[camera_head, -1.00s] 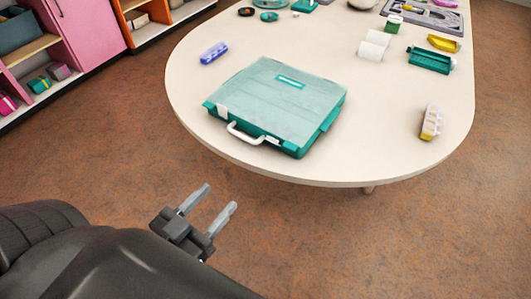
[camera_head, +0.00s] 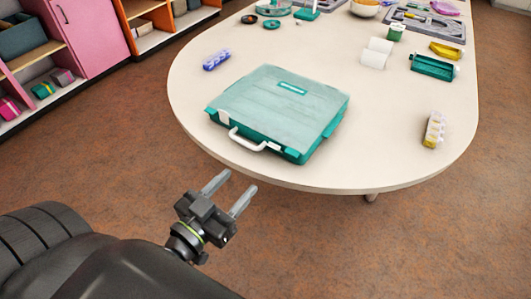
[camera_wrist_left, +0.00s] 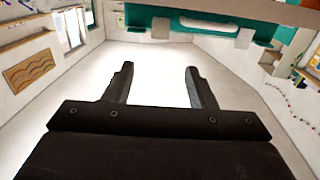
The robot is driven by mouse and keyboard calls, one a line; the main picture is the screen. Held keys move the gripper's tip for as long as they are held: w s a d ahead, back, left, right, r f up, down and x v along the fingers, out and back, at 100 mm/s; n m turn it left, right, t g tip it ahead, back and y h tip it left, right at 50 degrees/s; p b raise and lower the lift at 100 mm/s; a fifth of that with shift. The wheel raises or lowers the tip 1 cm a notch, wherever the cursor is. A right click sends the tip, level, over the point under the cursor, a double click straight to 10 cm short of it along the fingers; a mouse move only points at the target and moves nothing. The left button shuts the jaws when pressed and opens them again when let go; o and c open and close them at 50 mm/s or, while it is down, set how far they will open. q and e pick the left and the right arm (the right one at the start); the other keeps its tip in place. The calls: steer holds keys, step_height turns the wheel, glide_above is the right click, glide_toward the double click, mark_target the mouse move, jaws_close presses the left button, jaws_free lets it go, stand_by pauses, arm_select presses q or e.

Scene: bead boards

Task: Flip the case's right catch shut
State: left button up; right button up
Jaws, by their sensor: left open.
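The case (camera_head: 285,110) is teal with a pale see-through lid and lies closed on the table. Its white handle (camera_head: 247,141) faces the near edge. A white catch (camera_head: 223,117) sits left of the handle. The right catch, right of the handle, is too small for me to tell its position. My left gripper (camera_head: 241,180) is open and empty, off the table's near edge, in front of and apart from the case. In the left wrist view its fingers (camera_wrist_left: 159,67) stand apart with nothing between them. Teal and white case parts (camera_wrist_left: 205,20) show at the top. My right gripper is out of view.
The pale table (camera_head: 390,160) has a rounded near end. A blue-purple pill box (camera_head: 216,57) lies left behind the case, a yellow-and-white one (camera_head: 433,130) to the right. White rolls (camera_head: 376,54) and a teal tray (camera_head: 433,68) stand farther back. Shelves (camera_head: 50,55) stand at the left.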

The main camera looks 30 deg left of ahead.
mark_target(272, 146)
arm_select(q)
steer(key=shift+w+d+p, duration=0.2)
steer(key=shift+w+d, duration=0.05)
steer(key=shift+w, duration=1.6)
steer(key=shift+w+d+p, duration=0.2)
steer(key=shift+w, duration=1.7)
steer(key=shift+w+d+p, duration=0.2)
steer(key=shift+w+d, duration=0.05)
steer(key=shift+w, duration=1.6)
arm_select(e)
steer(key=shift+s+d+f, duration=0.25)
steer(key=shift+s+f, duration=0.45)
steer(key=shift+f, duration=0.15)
arm_select(q)
steer(key=c, duration=1)
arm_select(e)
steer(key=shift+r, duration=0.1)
arm_select(q)
steer(key=shift+r, duration=0.1)
